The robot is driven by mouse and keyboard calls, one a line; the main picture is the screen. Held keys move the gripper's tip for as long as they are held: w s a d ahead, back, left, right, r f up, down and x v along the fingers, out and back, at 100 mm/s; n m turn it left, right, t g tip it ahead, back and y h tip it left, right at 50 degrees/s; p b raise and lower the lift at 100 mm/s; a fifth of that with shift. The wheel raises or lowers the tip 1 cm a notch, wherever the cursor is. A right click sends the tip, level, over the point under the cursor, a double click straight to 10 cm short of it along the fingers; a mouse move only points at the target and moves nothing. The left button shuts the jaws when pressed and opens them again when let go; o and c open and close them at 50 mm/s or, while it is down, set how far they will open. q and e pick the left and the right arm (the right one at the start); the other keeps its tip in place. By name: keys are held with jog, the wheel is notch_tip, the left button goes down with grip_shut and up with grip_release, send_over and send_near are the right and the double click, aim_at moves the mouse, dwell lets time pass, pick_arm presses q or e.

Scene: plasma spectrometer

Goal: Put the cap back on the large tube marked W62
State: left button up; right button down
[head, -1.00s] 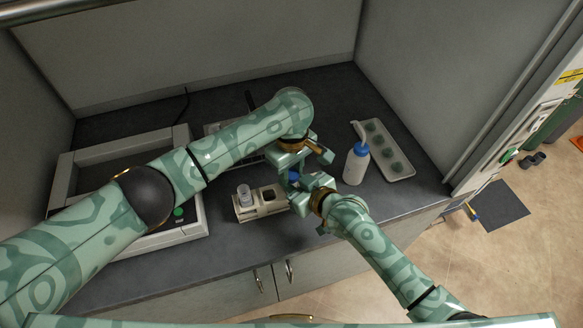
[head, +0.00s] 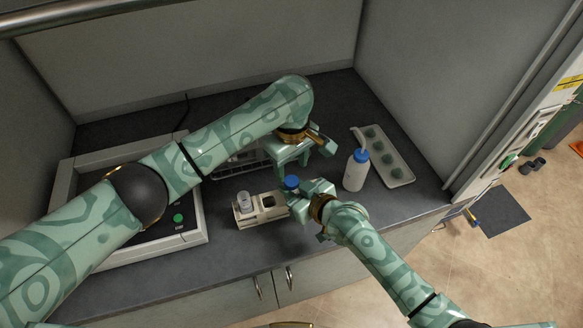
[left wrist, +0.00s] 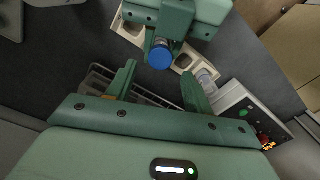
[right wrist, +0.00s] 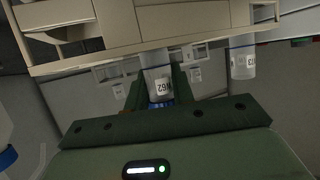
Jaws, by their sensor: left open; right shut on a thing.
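The large tube marked W62 (right wrist: 158,82) is in my right gripper (head: 302,196), which is shut on it beside the beige rack (head: 246,221). A blue cap (head: 291,182) sits on the tube's top; it also shows in the left wrist view (left wrist: 160,57) and at the tube's end in the right wrist view (right wrist: 161,103). How tightly it is seated I cannot tell. My left gripper (left wrist: 159,74) is open and empty, above and apart from the cap. The tube's lower part is hidden in the head view.
A second, uncapped-looking tube (head: 244,203) stands in the rack. A wash bottle (head: 355,174) and a tray of green pieces (head: 401,180) are to the right. A device with a green button (head: 178,218) is at left. A wire rack (head: 233,168) stands behind.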

aim_at(292, 180)
pick_arm(q)
notch_tip(292, 180, up, 4)
jog(key=shift+f, duration=0.2)
jog(key=shift+f, duration=0.1)
jog(key=shift+f, duration=4)
jog(key=shift+c, duration=0.4)
jog(key=c, duration=1)
jog(key=o, duration=1.1)
jog(key=shift+c, duration=0.2)
